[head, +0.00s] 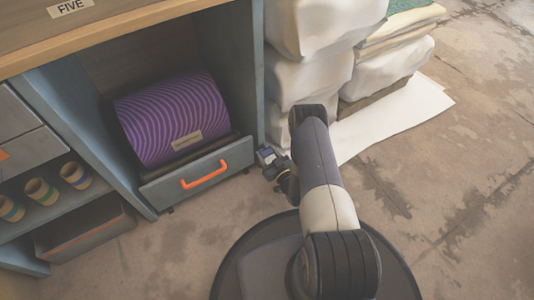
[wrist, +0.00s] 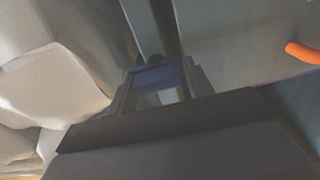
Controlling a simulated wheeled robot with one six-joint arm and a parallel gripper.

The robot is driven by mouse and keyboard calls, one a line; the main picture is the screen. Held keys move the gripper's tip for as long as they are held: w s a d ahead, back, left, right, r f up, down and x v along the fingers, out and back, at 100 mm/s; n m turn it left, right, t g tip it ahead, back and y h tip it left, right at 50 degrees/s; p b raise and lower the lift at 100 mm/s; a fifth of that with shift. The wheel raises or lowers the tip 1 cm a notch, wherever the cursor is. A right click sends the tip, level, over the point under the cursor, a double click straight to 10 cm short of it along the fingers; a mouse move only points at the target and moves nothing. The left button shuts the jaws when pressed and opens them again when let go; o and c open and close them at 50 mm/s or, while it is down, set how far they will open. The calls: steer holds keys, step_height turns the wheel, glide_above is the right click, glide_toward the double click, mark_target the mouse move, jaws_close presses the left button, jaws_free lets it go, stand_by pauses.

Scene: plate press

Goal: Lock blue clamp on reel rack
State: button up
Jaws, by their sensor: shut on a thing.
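The purple striped reel (head: 175,118) lies in the rack tray (head: 165,190) with an orange handle (head: 204,175), inside the open cabinet bay. My gripper (head: 268,158) is just right of the tray's front, beside the cabinet's right edge. In the wrist view my gripper (wrist: 157,88) is shut on the blue clamp (wrist: 155,76), which sits between the fingers in front of a grey upright. The orange handle also shows at the right there (wrist: 302,53). In the head view the clamp is too small and covered to read its position.
White sacks (head: 310,80) stand close behind and right of my gripper. A white sheet (head: 400,115) lies on the floor beside them. Striped cups (head: 40,190) stand on a shelf at the left. The wooden top (head: 140,25) overhangs the bay. The floor at the right is clear.

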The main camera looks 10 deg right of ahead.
steer(key=shift+w+d+m, duration=0.1)
steer(key=shift+d+m, duration=0.2)
steer(key=m, duration=0.3)
steer(key=shift+d+m, duration=0.1)
steer(key=shift+m, duration=0.3)
steer(key=m, duration=0.4)
steer(key=shift+d+m, duration=0.1)
steer(key=shift+m, duration=0.2)
steer(key=m, duration=0.5)
steer(key=shift+f, duration=0.15)
steer(key=shift+f+m, duration=0.1)
steer(key=shift+m, duration=1.7)
steer(key=shift+f, duration=0.1)
steer(key=o, duration=0.7)
steer(key=shift+o, duration=0.8)
